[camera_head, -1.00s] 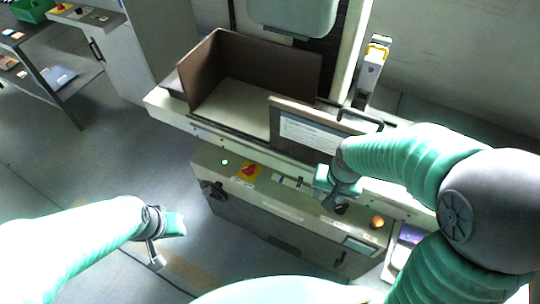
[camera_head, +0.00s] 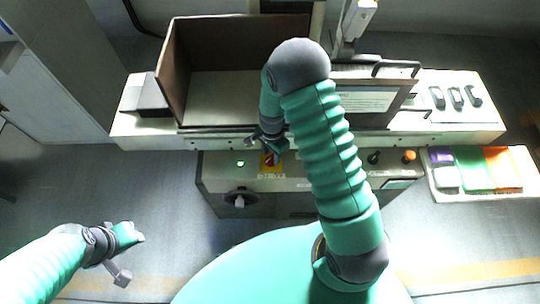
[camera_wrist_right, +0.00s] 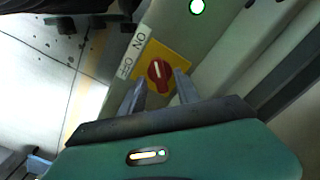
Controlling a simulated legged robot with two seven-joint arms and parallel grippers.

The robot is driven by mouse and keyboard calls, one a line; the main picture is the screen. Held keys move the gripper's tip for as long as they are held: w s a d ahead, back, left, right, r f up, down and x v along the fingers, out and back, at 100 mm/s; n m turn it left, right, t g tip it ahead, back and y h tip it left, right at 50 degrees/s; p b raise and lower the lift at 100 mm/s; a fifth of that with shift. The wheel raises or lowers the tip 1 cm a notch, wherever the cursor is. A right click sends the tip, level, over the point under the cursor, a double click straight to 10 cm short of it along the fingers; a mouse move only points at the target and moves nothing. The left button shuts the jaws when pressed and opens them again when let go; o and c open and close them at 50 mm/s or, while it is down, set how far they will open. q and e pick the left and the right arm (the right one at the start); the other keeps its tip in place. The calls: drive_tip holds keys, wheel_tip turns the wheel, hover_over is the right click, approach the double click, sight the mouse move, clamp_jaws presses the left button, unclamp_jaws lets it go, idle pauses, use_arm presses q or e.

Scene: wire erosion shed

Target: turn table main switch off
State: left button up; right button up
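The main switch is a red rotary knob on a yellow plate (camera_wrist_right: 159,72), on the machine's front panel. A white strip beside it reads ON and OFF (camera_wrist_right: 131,55). The knob's white mark runs roughly up the wrist picture; I cannot tell which label it points at. In the head view the switch (camera_head: 269,161) is partly covered by my right gripper (camera_head: 272,143). In the wrist view my right gripper (camera_wrist_right: 158,79) is open, its fingers on either side of the knob's near part; contact is unclear. My left gripper (camera_head: 136,238) hangs at lower left, away from the machine.
A lit green lamp (camera_wrist_right: 197,6) sits beside the switch; it also shows in the head view (camera_head: 240,163). An orange button (camera_head: 409,156) and black knob (camera_head: 374,157) are further right. A black handle (camera_head: 239,198) juts from the cabinet. The machine bed (camera_head: 222,105) overhangs behind.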

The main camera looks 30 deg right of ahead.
drive_tip(key=shift+s+a+f, duration=0.15)
drive_tip(key=shift+s+f, duration=0.1)
drive_tip(key=shift+f, duration=0.35)
drive_tip(key=shift+a, duration=0.4)
drive_tip(key=shift+w+a+f, duration=0.1)
drive_tip(key=shift+c, duration=0.2)
drive_tip(key=shift+w, duration=0.2)
drive_tip(key=c, duration=0.5)
drive_tip(key=shift+c, duration=1.2)
drive_tip(key=shift+d, duration=0.35)
clamp_jaws()
